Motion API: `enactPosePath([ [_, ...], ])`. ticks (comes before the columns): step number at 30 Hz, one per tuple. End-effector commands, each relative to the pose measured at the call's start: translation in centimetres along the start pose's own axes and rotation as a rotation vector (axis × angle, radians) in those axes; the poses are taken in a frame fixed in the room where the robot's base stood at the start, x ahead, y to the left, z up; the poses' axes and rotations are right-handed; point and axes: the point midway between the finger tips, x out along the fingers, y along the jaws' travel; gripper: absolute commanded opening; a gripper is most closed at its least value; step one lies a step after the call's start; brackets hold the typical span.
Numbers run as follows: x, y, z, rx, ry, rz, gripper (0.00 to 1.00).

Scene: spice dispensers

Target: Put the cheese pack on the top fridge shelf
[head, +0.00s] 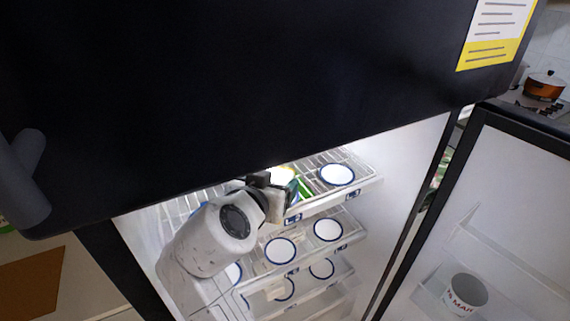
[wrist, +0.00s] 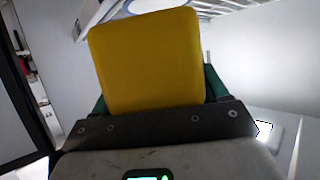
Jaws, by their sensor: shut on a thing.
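My gripper (head: 290,190) is inside the open fridge at the height of the top shelf. It is shut on the cheese pack (wrist: 148,60), a yellow block with rounded corners that fills the middle of the wrist view. Green finger parts show on both sides of the pack there. The top fridge shelf (head: 345,192) is a white wire rack with a front rail. I cannot tell whether the pack touches the shelf.
A white blue-rimmed round dish (head: 337,174) sits right of my gripper on the top shelf. Similar dishes (head: 281,250) stand on lower shelves. The dark upper door (head: 250,90) hides the fridge's upper part. The open fridge door (head: 500,200), at right, holds a mug (head: 465,293).

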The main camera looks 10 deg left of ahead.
Motion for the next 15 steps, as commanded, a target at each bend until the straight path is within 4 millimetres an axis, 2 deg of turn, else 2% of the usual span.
enactPosePath([
  [1,1.1,0.1,-0.9,0.001,0.001,0.003,0.27],
  [9,6.9,0.1,-3.2,0.001,0.000,0.003,0.27],
  [15,9.0,0.0,-3.8,0.001,0.000,0.000,0.27],
])
